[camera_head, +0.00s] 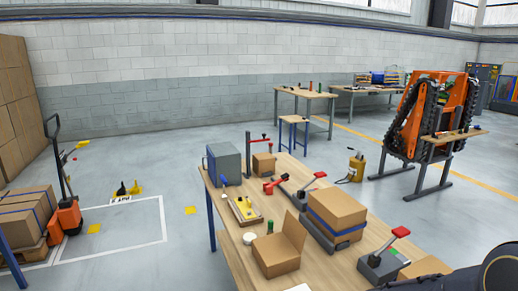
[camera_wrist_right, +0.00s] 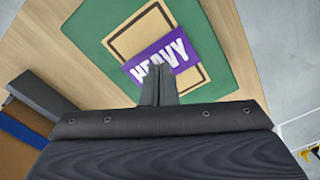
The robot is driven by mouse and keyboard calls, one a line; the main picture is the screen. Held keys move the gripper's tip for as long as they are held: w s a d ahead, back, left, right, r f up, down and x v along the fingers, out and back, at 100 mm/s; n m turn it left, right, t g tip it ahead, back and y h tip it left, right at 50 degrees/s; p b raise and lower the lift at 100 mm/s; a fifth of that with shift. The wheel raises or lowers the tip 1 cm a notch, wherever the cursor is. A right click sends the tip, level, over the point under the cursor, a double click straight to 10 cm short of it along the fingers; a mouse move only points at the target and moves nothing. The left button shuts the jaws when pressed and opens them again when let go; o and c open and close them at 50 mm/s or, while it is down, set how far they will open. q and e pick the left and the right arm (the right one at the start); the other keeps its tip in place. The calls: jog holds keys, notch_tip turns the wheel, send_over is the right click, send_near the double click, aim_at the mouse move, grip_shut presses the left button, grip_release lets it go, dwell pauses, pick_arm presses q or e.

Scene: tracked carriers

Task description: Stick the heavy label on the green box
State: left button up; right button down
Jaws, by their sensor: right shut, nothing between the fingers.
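In the right wrist view a green, rounded square surface (camera_wrist_right: 90,28) lies over the wooden bench top. On it is a tan square with a dark outline (camera_wrist_right: 130,40). A purple label with white letters reading HEAVY (camera_wrist_right: 187,50) lies at a slant across the tan square, one end reaching over the green. My right gripper (camera_wrist_right: 160,72) is shut and empty, its fingertips in front of the label's lower edge; I cannot tell whether they touch it. How deep the green thing is cannot be told. My left gripper is in neither view.
The bench (camera_head: 236,256) holds an open carton (camera_head: 280,255), a blue-banded carton (camera_head: 335,212), a grey box (camera_head: 224,163) and red-handled clamps. A grey bar (camera_wrist_right: 42,95) and a blue strip (camera_wrist_right: 25,125) lie left of my right gripper. Open floor lies left of the bench.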

jog(key=shift+f+b, duration=0.65)
dwell(0.8)
jog(key=shift+r, duration=0.1)
dwell(0.4)
jog(key=shift+r+p, duration=2.6)
jog(key=shift+r, duration=0.85)
jog(key=s+a+r+t+y, duration=0.2)
jog(key=s+r, duration=0.6)
jog(key=s+a+r+t+y, duration=0.1)
jog(key=s+a+r+t, duration=0.1)
jog(key=s+r, duration=0.6)
jog(key=shift+s+t+y, duration=0.4)
jog(key=shift+s+t, duration=0.1)
jog(key=shift+t, duration=0.3)
